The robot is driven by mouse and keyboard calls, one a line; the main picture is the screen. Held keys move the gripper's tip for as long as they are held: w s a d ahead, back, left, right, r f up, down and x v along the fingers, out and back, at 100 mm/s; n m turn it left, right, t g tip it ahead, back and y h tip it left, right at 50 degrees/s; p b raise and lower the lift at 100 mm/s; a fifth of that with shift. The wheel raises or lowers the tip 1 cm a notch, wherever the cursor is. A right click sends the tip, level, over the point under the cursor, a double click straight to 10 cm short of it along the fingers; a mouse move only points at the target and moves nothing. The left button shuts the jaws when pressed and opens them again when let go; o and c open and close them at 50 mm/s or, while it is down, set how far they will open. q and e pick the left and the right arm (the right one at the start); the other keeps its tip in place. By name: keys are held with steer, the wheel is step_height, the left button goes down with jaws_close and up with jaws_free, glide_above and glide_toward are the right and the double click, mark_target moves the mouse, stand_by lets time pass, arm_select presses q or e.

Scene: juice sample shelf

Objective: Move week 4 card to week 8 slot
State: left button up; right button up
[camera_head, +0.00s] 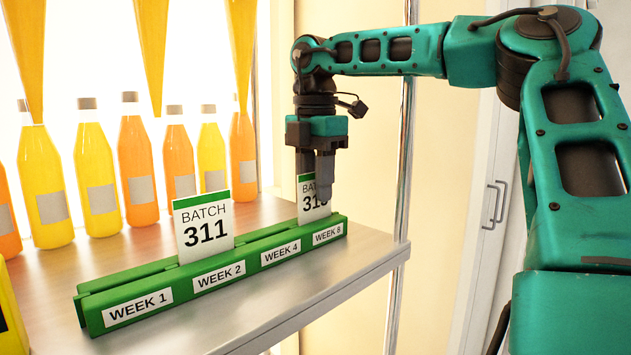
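A green card rack (247,277) with slots labelled WEEK 1, WEEK 2, WEEK 4 and WEEK 8 runs along the front of the shelf. A white card with a green top edge, number partly covered (311,211), stands upright at the WEEK 8 slot, its lower edge at the rack. My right gripper (316,180) points down there, with one finger in front of this card and the other behind it, shut on it. The BATCH 311 card (206,228) stands in the WEEK 2 slot. The WEEK 1 and WEEK 4 slots hold no card. My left gripper is out of view.
Several juice bottles, such as an orange one (138,175), stand behind the rack on the wooden shelf (268,212). Tapered orange containers (153,45) hang above. A metal post (404,150) stands at the shelf's right corner. A yellow object shows at the left edge.

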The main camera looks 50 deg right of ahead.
steer(key=shift+o, duration=0.5)
steer(key=shift+r, duration=0.1)
steer(key=shift+r, duration=0.3)
step_height(320, 180, up, 12)
steer(key=p, duration=0.2)
